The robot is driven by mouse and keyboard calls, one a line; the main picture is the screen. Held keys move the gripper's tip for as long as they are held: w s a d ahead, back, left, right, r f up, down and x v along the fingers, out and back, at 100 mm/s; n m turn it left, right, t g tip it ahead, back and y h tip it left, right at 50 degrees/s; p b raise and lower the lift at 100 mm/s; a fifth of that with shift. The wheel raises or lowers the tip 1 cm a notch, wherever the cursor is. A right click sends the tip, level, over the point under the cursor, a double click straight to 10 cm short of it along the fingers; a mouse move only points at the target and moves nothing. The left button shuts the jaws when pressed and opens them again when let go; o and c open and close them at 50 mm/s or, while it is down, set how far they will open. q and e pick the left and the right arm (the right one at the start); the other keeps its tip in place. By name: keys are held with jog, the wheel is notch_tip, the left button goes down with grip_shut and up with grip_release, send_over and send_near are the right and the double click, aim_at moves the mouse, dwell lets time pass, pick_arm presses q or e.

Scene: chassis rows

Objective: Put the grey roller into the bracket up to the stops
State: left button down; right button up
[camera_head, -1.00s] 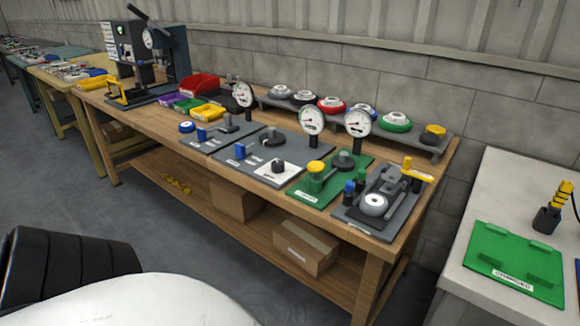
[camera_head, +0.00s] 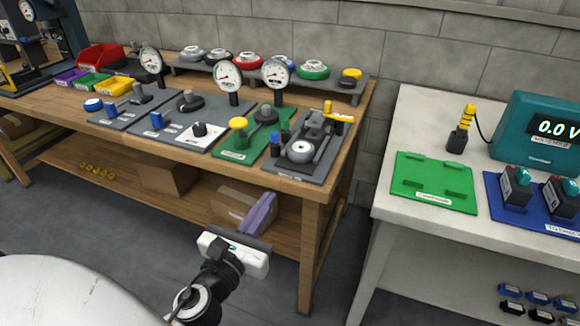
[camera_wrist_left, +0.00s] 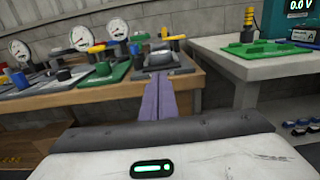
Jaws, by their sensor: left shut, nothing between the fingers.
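My left gripper (camera_head: 268,203) is in front of the wooden bench, near its right end and below its top. Its two purple fingers are shut together with nothing between them. The fingers also point forward in the left wrist view (camera_wrist_left: 159,82). I cannot pick out a grey roller or its bracket with certainty. A dark grey fixture plate (camera_head: 322,165) at the bench's right end carries a round light grey part (camera_head: 300,151), dark grey blocks and a yellow handle (camera_head: 337,116). It shows beyond the fingers in the wrist view. My right gripper is not in view.
The wooden bench (camera_head: 180,162) holds several fixture plates, dial gauges and coloured bins. A white table (camera_head: 405,130) to the right bears a green plate (camera_head: 425,194), a teal meter (camera_head: 545,135) and a blue board (camera_head: 497,212). A floor gap separates the two tables.

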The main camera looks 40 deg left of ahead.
aim_at(295, 158)
pick_arm(q)
jog(key=p+x, duration=0.1)
jog(key=x, duration=1.2)
jog(key=shift+w+a+f+p, duration=0.15)
jog(key=shift+w+p, duration=0.1)
jog(key=shift+p, duration=0.15)
